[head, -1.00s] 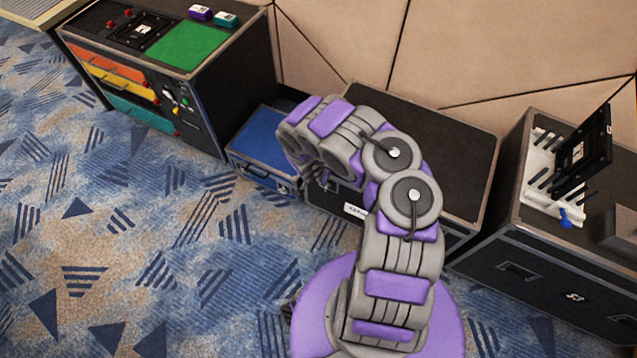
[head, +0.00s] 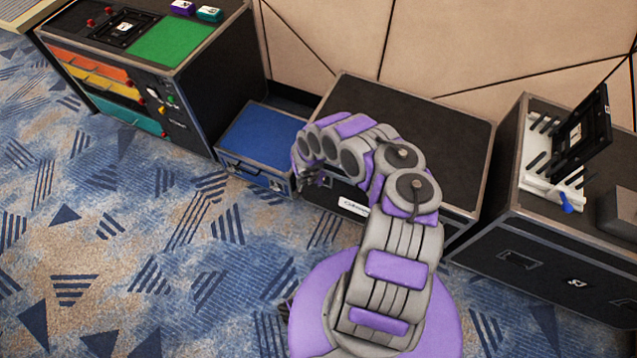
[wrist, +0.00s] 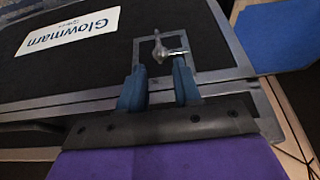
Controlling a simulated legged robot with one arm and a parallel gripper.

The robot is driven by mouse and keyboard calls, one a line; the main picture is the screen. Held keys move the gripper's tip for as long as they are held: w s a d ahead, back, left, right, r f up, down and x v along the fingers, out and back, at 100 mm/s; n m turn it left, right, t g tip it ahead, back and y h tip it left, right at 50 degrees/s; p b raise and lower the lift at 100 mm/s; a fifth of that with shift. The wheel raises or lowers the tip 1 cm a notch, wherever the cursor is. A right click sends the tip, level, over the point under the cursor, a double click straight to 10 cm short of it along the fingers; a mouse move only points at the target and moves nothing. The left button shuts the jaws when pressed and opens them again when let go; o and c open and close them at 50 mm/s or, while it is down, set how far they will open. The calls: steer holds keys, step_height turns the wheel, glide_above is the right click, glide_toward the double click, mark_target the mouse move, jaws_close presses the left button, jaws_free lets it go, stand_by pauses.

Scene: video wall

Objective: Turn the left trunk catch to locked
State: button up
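The black trunk (head: 430,128) with a grey edge stands behind my arm in the head view, and its front has a white label (head: 353,206). In the wrist view the label (wrist: 68,30) is at the upper left. The metal catch (wrist: 159,48) sits in a square plate on the trunk front, with a bar pointing right. My gripper (wrist: 159,82) is open, its two blue fingers apart. The catch is just ahead of the gap between the fingertips, with no clear contact. In the head view my gripper (head: 311,181) is at the trunk's left front, and the catch is hidden or too small there.
A blue case (head: 262,143) stands left of the trunk, close to my gripper. A black cabinet with coloured drawers (head: 103,83) is farther left. Another black case (head: 570,250) with a screen (head: 580,133) stands to the right. The patterned carpet (head: 150,260) in front is clear.

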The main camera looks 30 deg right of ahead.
steer(key=b+x, duration=0.2)
steer(key=x, duration=0.4)
steer(key=shift+d+f, duration=0.15)
steer(key=shift+f, duration=0.1)
steer(key=shift+c, duration=0.3)
jaws_close()
